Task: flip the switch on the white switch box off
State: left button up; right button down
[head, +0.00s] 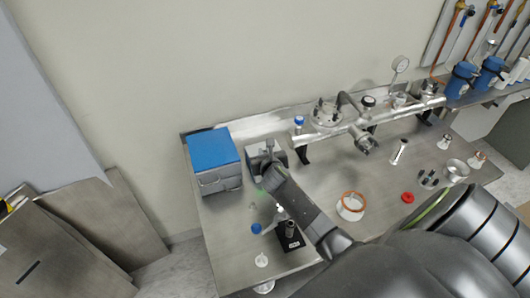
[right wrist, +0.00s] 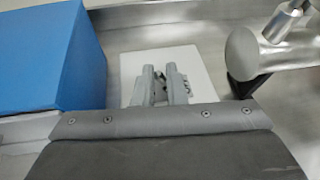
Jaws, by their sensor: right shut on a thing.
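The white switch box (head: 251,152) stands against the back of the metal bench, just right of a blue-topped box. In the right wrist view its pale face (right wrist: 198,62) shows behind my fingers. My right gripper (head: 265,160) reaches to the front of the switch box. In the right wrist view its two grey fingers (right wrist: 163,85) stand close together before the box's face. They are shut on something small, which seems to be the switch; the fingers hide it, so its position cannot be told. My left gripper is not in view.
The blue-topped box (head: 214,160) is close on the left. A metal pipe manifold (head: 335,120) stands to the right. A black block (head: 290,241), a glass vessel with an orange ring (head: 351,206) and a red ring (head: 408,197) are on the bench (head: 228,240).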

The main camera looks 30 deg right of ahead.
jog(key=m+y+p, duration=0.1)
jog(key=p, duration=0.2)
jog(key=d+m+y+p, duration=0.1)
jog(key=p, duration=0.2)
jog(key=shift+s+d+r+m, duration=0.1)
jog(key=shift+s+r+m, duration=0.1)
jog(key=shift+r+m, duration=0.15)
jog(key=shift+d+f+m+y+p, duration=0.25)
jog(key=shift+m+y+p, duration=0.4)
jog(key=shift+p, duration=0.15)
jog(key=shift+d+f+m+t, duration=0.15)
jog(key=shift+d+m+t, duration=0.05)
jog(key=shift+m+t, duration=0.1)
jog(key=shift+s+d+f+y+b, duration=0.15)
jog(key=shift+y+b, duration=0.2)
jog(key=shift+b, duration=0.4)
jog(key=m+b, duration=0.1)
jog(key=b, duration=0.2)
jog(key=shift+d+f+y, duration=0.1)
jog(key=shift+d+y, duration=0.05)
jog(key=shift+y, duration=0.15)
jog(key=shift+m+t+y+b, duration=0.3)
jog(key=shift+m+b, duration=0.2)
jog(key=shift+b, duration=0.75)
